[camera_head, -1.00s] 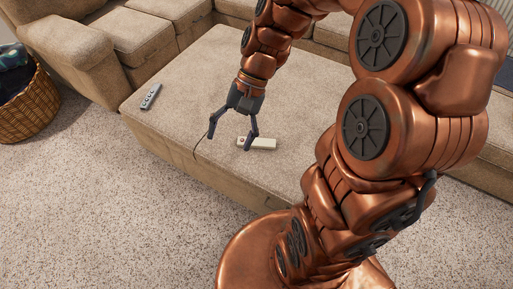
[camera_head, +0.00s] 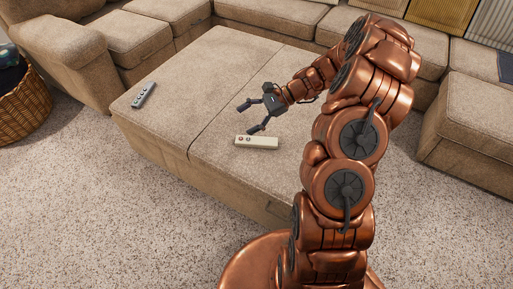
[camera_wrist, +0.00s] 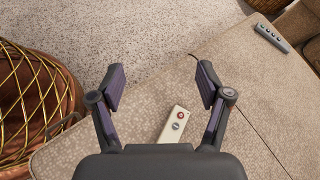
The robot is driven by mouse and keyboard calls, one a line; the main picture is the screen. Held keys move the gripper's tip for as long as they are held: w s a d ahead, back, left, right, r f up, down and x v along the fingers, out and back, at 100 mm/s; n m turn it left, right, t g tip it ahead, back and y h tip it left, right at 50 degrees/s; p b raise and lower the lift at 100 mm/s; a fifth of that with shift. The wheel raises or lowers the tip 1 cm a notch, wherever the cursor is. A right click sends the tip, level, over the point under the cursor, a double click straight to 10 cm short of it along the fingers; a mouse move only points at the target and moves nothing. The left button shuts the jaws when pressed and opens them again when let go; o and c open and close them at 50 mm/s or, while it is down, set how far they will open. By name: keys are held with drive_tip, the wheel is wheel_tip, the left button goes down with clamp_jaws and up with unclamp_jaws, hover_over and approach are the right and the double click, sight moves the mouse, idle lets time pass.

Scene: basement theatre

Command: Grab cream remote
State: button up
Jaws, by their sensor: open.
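The cream remote (camera_head: 257,141) lies flat on the beige ottoman (camera_head: 240,75). In the wrist view the cream remote (camera_wrist: 176,125) shows a red button and a grey one, and its near end is hidden behind my gripper's body. My gripper (camera_head: 250,117) is open and empty, with its fingers spread. In the head view it is just behind the remote, apart from it. In the wrist view my gripper (camera_wrist: 160,85) has the remote showing between and below its two fingers, nearer the right one.
A grey remote (camera_head: 144,95) lies at the ottoman's left end; it also shows in the wrist view (camera_wrist: 272,37). A wicker basket (camera_head: 22,105) stands on the carpet at the left. A beige sectional sofa (camera_head: 140,38) runs behind the ottoman.

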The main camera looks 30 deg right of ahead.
sight(259, 140)
drive_tip(key=d+f+m+t+b, duration=0.1)
drive_tip(key=d+f+m+b, duration=0.1)
drive_tip(key=d+f, duration=0.2)
drive_tip(key=w+d+f+m+t+b, duration=0.1)
drive_tip(key=d+f, duration=0.3)
drive_tip(key=f, duration=0.4)
drive_tip(key=w+d+f+m+t+b, duration=0.1)
drive_tip(key=d+f+m+t+b, duration=0.1)
drive_tip(key=d+f+m+b, duration=0.1)
drive_tip(key=shift+d+f+m+t+h, duration=0.2)
drive_tip(key=shift+d+f+m, duration=0.1)
drive_tip(key=shift+d+f, duration=0.4)
drive_tip(key=shift+d+f+m+t+h, duration=0.1)
drive_tip(key=shift+d+f+m+h, duration=0.2)
drive_tip(key=shift+f, duration=0.6)
drive_tip(key=shift+d+f, duration=0.1)
drive_tip(key=shift+f, duration=0.1)
drive_tip(key=shift+w+a+f, duration=0.15)
drive_tip(key=shift+a, duration=0.15)
drive_tip(key=shift+r+b+x, duration=0.2)
drive_tip(key=shift+b+x, duration=0.5)
drive_tip(key=shift+x, duration=0.95)
drive_tip(key=shift+r+b+x, duration=0.2)
drive_tip(key=shift+b+x, duration=0.45)
drive_tip(key=shift+x, duration=1.05)
drive_tip(key=shift+w+a, duration=0.1)
drive_tip(key=shift+a, duration=0.05)
drive_tip(key=shift+c, duration=0.2)
drive_tip(key=c, duration=1.2)
